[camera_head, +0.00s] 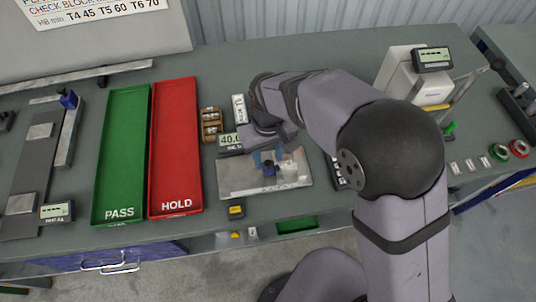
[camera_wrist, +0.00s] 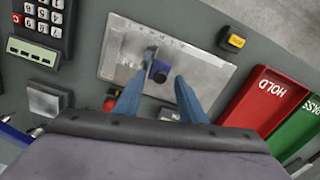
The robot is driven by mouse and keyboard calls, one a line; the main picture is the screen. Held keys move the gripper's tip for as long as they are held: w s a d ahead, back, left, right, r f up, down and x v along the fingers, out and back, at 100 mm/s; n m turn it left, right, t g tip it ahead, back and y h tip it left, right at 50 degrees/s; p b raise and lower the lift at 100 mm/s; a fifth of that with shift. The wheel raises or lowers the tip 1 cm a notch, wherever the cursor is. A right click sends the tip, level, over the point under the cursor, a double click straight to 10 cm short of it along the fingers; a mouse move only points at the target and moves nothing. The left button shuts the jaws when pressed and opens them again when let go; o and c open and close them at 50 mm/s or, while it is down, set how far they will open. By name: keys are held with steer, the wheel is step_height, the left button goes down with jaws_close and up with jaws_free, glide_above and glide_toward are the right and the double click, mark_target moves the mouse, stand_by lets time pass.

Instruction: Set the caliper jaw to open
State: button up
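A pale metal plate (camera_head: 235,178) lies on the bench in front of my gripper (camera_head: 267,157). It carries a small dark blue knob (camera_head: 269,171) and a silver block (camera_head: 290,171). In the wrist view the plate (camera_wrist: 215,80) has scale-like marks along its far edge, and the knob (camera_wrist: 160,72) stands near its middle. My gripper (camera_wrist: 163,78) has two blue fingers spread apart, with the knob between or just beyond their tips. I cannot tell whether they touch it. Which part is the caliper jaw is unclear.
A green PASS tray (camera_head: 120,155) and red HOLD tray (camera_head: 175,145) lie to the left. A display reading about 40 (camera_head: 230,140) stands behind the plate. A yellow-black box (camera_head: 237,211) sits near the front edge. A keypad (camera_wrist: 42,22) lies beside the plate.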

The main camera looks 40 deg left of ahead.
steer(key=shift+f, duration=0.5)
jaws_close()
steer(key=shift+s+a, duration=1.8)
steer(key=shift+a, duration=0.1)
steer(key=shift+r, duration=0.1)
jaws_free()
steer(key=shift+d, duration=0.1)
step_height(320, 180, up, 7)
steer(key=b, duration=0.2)
steer(key=shift+r, duration=0.15)
